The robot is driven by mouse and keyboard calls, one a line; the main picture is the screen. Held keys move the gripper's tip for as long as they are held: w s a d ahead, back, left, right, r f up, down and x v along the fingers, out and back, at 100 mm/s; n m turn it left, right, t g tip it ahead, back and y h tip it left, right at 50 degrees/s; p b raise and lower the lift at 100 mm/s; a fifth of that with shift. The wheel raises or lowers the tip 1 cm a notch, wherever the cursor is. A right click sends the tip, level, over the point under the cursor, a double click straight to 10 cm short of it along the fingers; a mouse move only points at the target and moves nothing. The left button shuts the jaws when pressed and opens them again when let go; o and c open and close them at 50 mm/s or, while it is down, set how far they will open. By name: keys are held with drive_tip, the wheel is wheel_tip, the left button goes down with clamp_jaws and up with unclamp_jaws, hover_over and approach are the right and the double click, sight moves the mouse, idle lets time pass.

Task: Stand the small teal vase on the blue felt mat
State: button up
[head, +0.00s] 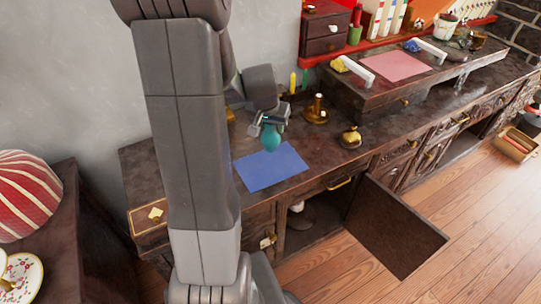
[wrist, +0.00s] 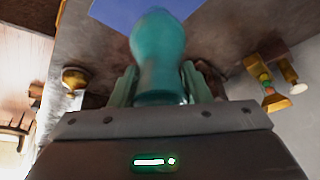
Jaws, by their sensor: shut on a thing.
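The small teal vase (head: 271,137) is held in my gripper (head: 269,122), near the far edge of the blue felt mat in the head view. In the wrist view the vase (wrist: 158,60) stands out between the two fingers of my gripper (wrist: 160,88), which are shut on it. The blue felt mat (head: 270,168) lies flat and bare on the dark wooden counter. A part of the mat (wrist: 130,12) also shows at the top of the wrist view, beyond the vase. The vase appears to be above the counter; its exact height is unclear.
A brass candlestick-like piece (head: 317,110) and a small brass pot (head: 351,138) stand right of the mat on the counter (head: 330,165). A raised dark shelf (head: 345,92) stands behind them. A cabinet door (head: 395,228) hangs open below.

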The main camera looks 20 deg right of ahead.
sight(271, 142)
wheel_tip(271, 142, down, 8)
drive_tip(key=shift+r+b, duration=0.15)
drive_tip(key=shift+b, duration=0.6)
drive_tip(key=o, duration=1.1)
drive_tip(key=shift+a+r, duration=0.1)
drive_tip(key=shift+r, duration=0.15)
drive_tip(key=p+v, duration=0.1)
drive_tip(key=v, duration=1)
drive_tip(key=shift+r+p, duration=0.25)
drive_tip(key=shift+p, duration=0.1)
